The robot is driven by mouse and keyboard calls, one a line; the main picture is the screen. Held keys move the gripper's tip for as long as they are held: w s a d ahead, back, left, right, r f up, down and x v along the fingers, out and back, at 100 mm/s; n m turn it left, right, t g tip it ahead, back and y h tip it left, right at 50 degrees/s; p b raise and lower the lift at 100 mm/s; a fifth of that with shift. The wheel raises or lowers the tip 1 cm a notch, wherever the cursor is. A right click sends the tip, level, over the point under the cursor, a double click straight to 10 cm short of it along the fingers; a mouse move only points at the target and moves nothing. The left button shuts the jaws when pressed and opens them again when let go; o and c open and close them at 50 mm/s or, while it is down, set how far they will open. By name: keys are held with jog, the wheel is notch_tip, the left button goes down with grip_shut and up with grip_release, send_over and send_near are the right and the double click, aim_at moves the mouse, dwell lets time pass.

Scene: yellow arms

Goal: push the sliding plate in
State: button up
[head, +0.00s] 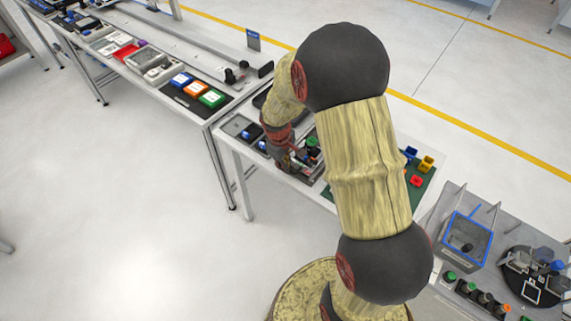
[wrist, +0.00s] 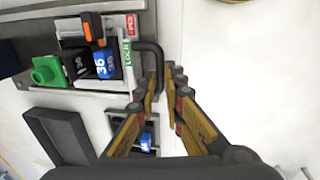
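The sliding plate (wrist: 105,82) is a grey metal plate in the upper left of the wrist view, with a green "LOCK" label and a red label at its right end. A black U-shaped handle (wrist: 150,47) sticks out from that end. My gripper (wrist: 162,76) is open, its fingers a narrow gap apart. The handle's outer bar lies at the fingertips, seemingly between them; I cannot tell whether they touch it. In the head view my gripper (head: 287,163) is down at the small table, and my arm hides much of the plate area.
A dark tray (wrist: 60,135) lies below. Red, yellow and blue bins (head: 416,180) stand right of my arm. White floor is clear beyond the handle.

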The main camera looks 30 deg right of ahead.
grip_shut()
dwell(0.4)
jog(key=w+d+p, duration=0.1)
jog(key=d, duration=0.2)
jog(key=w+d, duration=0.1)
jog(key=d, duration=0.2)
jog(key=w+d+p, duration=0.1)
jog(key=d, duration=0.2)
jog(key=shift+w+d+p, duration=0.3)
jog(key=shift+d, duration=0.05)
jog(key=shift+o, duration=2.1)
grip_release()
jog(key=shift+d, duration=0.2)
jog(key=shift+o, duration=0.6)
jog(key=shift+a+r, duration=0.1)
notch_tip(320, 180, up, 12)
jog(key=a, duration=0.2)
jog(key=shift+s+f, duration=0.2)
jog(key=shift+s, duration=0.2)
